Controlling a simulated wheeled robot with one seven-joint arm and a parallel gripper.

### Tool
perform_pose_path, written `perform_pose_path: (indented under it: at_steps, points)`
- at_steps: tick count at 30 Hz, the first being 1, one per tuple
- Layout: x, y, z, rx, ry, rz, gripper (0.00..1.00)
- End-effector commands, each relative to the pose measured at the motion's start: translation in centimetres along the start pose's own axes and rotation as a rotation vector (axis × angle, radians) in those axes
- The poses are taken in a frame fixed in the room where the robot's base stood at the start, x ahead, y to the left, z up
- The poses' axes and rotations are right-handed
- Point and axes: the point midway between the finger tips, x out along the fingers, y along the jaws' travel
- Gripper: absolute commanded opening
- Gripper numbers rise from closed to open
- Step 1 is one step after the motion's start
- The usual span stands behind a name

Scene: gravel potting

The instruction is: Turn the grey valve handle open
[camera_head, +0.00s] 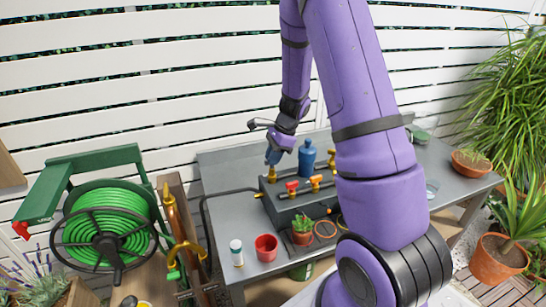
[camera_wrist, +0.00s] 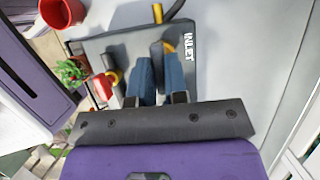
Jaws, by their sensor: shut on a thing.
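My gripper (camera_head: 274,157) is at the left back corner of the grey valve box (camera_head: 300,203), above a brass valve body (camera_head: 271,178). In the wrist view my two blue fingers (camera_wrist: 158,72) reach down close together beside the INLET label (camera_wrist: 188,47). They are shut on the grey valve handle (camera_wrist: 157,55), which shows only as a narrow grey piece between the fingertips. Most of the handle is hidden by the fingers, so its angle cannot be told.
Red (camera_head: 291,186) and orange (camera_head: 315,182) valve handles stand close by on the box. A red cup (camera_head: 266,247), white bottle (camera_head: 237,252) and small potted plant (camera_head: 302,229) stand in front. A black hose (camera_head: 225,194) runs left.

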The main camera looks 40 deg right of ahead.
Motion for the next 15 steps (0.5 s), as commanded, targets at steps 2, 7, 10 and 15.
perform_pose_path:
  at_steps: [2,7,10,15]
  points:
    - [-0.02,-0.06,-0.02,-0.016,0.001,0.006,0.00]
    - [-0.03,-0.12,-0.04,-0.087,0.000,0.035,0.00]
    - [-0.03,-0.14,-0.08,-0.151,0.000,0.062,0.00]
    - [-0.02,-0.21,-0.02,-0.292,0.000,0.120,0.00]
